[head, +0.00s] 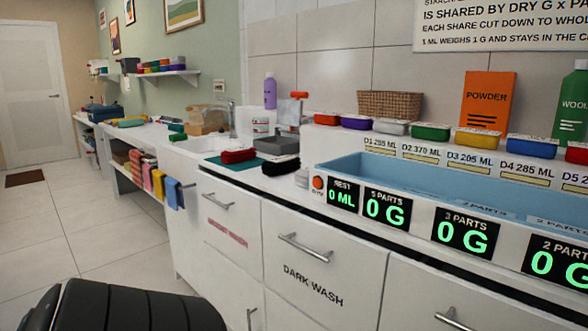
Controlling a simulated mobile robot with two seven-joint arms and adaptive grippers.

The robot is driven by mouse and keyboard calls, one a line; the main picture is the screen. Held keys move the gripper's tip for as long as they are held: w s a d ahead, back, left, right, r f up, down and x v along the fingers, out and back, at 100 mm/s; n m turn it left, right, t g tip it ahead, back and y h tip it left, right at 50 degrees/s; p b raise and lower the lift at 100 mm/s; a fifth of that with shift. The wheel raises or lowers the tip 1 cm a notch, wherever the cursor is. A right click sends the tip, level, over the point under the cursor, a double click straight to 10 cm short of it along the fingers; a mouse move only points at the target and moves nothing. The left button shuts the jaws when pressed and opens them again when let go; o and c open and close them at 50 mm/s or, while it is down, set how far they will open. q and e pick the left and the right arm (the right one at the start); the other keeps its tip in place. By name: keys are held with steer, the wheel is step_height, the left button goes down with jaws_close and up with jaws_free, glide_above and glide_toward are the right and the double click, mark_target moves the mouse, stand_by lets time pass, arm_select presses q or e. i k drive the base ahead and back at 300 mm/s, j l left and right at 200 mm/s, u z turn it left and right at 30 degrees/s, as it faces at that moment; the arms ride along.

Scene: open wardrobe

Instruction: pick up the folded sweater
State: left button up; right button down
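A folded dark red cloth item (238,156) lies on a green mat (236,166) on the counter, near the middle of the head view. A folded black cloth item (281,166) lies just right of it, nearer the counter's front edge. Neither carries a readable label, and I cannot tell which, if either, is the folded sweater. Neither of my grippers is in view.
A blue tray (395,172) with lit displays fills the counter's right side. Colored tubs (431,131), a wicker basket (391,104) and an orange powder box (487,101) stand behind. Drawers (308,270) are shut below. The tiled floor (85,235) at left is open.

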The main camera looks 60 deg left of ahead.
mark_target(274, 167)
steer(key=u, duration=2.05)
steer(key=i+j+z, duration=0.1)
steer(key=z, duration=0.4)
steer(key=j+z, duration=0.2)
steer(key=z, duration=0.3)
steer(key=i+j+z, duration=0.15)
steer(key=j, duration=0.2)
steer(key=j+z, duration=0.2)
steer(key=j, duration=0.15)
steer(key=i+j+z, duration=0.15)
steer(key=j, duration=0.25)
steer(key=k, duration=0.05)
